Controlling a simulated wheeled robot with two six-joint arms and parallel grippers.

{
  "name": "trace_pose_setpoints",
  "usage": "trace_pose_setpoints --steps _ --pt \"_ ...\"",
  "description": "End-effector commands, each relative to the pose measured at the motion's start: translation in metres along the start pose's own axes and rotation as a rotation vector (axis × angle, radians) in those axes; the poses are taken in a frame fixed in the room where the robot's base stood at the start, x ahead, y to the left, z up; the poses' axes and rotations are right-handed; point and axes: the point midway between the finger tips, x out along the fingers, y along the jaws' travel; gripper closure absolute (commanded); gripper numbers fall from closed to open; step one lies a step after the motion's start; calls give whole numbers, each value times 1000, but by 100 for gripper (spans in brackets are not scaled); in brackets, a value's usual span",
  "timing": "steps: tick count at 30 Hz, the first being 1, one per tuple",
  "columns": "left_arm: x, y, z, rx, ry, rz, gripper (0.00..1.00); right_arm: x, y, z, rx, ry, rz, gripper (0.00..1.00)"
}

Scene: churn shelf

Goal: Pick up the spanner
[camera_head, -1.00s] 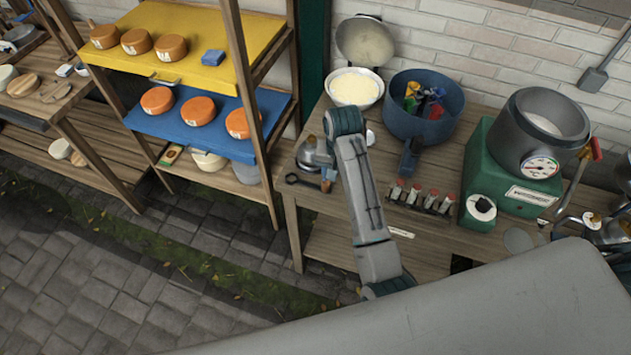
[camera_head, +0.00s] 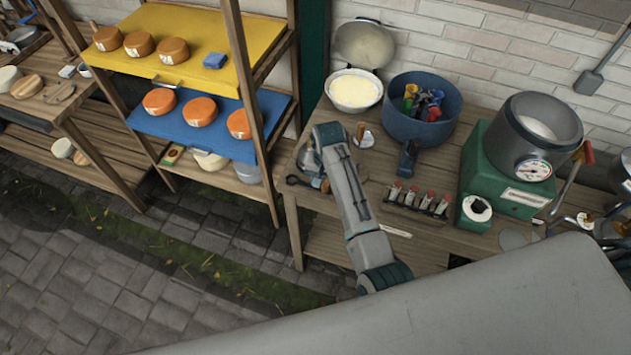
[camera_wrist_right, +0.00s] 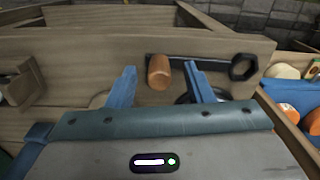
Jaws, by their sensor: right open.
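The dark spanner lies on the wooden table near its front left corner. Its ring end (camera_head: 292,181) shows left of my right arm in the head view; my arm hides part of the area beside it. In the right wrist view the spanner (camera_wrist_right: 243,68) runs from between my fingers out to its ring end at the right. My right gripper (camera_wrist_right: 160,68) is open, with its blue fingers apart. A short orange-brown wooden piece (camera_wrist_right: 158,72) shows between the fingertips, in front of the spanner's left part. Nothing is held. My left gripper is not in view.
A metal vessel (camera_head: 306,158) stands behind the spanner, partly hidden. A white bowl (camera_head: 355,90), a blue pot (camera_head: 423,118) and several red-topped items (camera_head: 418,200) stand farther right. A shelf with cheeses (camera_head: 160,102) rises at the left.

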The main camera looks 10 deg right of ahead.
Motion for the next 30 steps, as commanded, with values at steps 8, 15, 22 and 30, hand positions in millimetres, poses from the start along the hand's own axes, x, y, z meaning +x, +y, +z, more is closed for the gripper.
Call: trace_pose_setpoints --steps 8,15,22,30 --pt "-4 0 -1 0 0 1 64 14 0 0 1 0 0 53" --pt "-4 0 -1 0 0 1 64 14 1 0 0 0 0 81" --pt "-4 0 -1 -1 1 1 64 13 0 0 0 0 0 97" --pt "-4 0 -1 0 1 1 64 10 -1 -2 0 1 0 97"
